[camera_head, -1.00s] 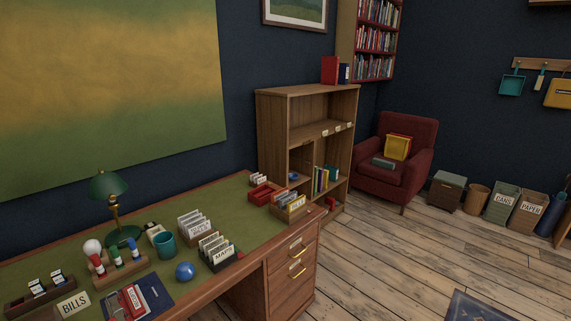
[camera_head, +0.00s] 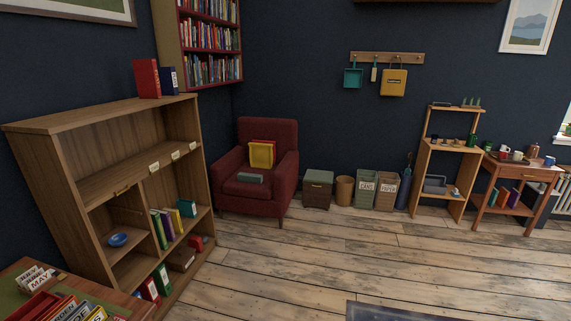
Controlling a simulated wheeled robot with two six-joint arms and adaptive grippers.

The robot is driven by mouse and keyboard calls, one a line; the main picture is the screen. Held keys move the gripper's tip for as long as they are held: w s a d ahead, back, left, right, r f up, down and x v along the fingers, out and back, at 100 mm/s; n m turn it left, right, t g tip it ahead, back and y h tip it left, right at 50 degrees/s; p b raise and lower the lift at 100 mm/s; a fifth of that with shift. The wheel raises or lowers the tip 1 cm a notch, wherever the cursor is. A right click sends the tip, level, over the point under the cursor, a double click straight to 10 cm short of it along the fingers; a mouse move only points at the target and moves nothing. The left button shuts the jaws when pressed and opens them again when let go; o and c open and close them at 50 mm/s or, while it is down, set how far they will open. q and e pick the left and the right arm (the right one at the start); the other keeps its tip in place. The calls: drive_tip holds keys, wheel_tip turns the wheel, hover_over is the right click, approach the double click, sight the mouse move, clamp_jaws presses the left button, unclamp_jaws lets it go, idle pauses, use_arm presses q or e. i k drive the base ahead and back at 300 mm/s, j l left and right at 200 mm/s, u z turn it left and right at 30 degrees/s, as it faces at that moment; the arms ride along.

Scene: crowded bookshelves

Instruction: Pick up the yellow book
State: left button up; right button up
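No book is plainly identifiable as the yellow book. A bright yellow, flat square item (camera_head: 262,154) leans against the back of the red armchair (camera_head: 283,184); whether it is a book, tray or cushion I cannot tell. A grey item (camera_head: 249,178) lies on the seat in front of it. Several upright books (camera_head: 164,228), with green, purple and pale yellowish covers, stand in the wooden bookcase (camera_head: 105,126) at left. Neither of my grippers is in view.
A desk corner (camera_head: 22,268) with card boxes is at lower left. Bins (camera_head: 364,191) and a grey box (camera_head: 317,189) line the back wall. A shelf unit (camera_head: 433,182) and side table (camera_head: 486,198) stand at right. The plank floor (camera_head: 330,255) is mostly open.

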sight(175, 215)
drive_tip(key=i+l, duration=0.15)
drive_tip(key=i, duration=0.7)
drive_tip(key=i+l, duration=0.1)
drive_tip(key=i, duration=0.75)
drive_tip(key=i+j+u, duration=0.1)
drive_tip(key=i+u, duration=0.15)
drive_tip(key=u, duration=0.2)
drive_tip(key=i+u, duration=0.25)
drive_tip(key=u, duration=0.25)
drive_tip(key=i+u, duration=0.25)
drive_tip(key=u, duration=0.2)
drive_tip(key=i+l+u, duration=0.25)
drive_tip(key=u, duration=0.2)
drive_tip(key=i+l+u, duration=0.2)
drive_tip(key=u, duration=0.3)
